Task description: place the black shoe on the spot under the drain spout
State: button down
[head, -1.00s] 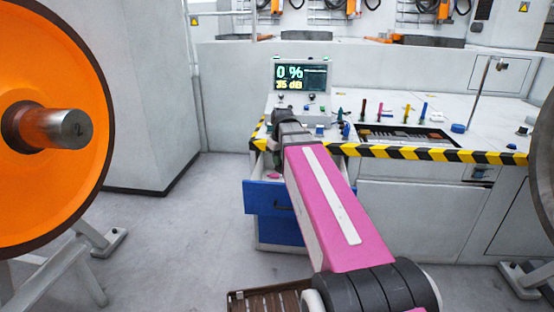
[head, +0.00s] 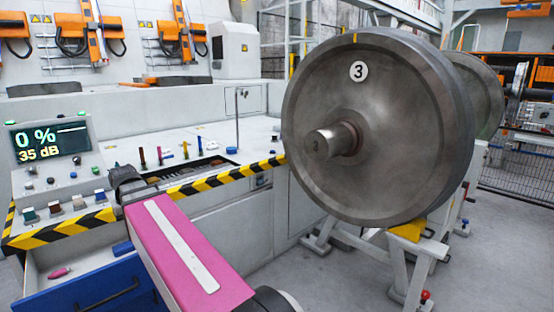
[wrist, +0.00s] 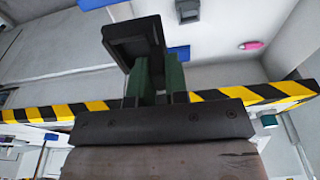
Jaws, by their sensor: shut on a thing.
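The black shoe (wrist: 132,42) is a dark block with a recessed rectangular face in the wrist view. My gripper (wrist: 157,75) is shut on it, with dark green fingers at its near end. The striped bench edge shows behind the fingers in the wrist view. In the head view my pink arm reaches toward the bench front, and its dark wrist hides the fingers and the shoe. I cannot make out the drain spout or the spot under it in either view.
The bench edge has black-yellow stripes (head: 215,181). A blue-fronted drawer (head: 90,290) stands open with a pink item (head: 60,272) inside. A display (head: 48,141) stands at left. A large grey wheel marked 3 (head: 345,85) stands on a white stand at right.

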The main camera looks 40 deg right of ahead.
aim_at(246, 158)
jog(key=i+l+z, duration=0.2)
jog(key=l, duration=0.2)
jog(key=l+z, duration=0.2)
jog(key=l, duration=0.2)
jog(key=i+l+z, duration=0.35)
jog(key=l, duration=0.35)
jog(key=i, duration=0.1)
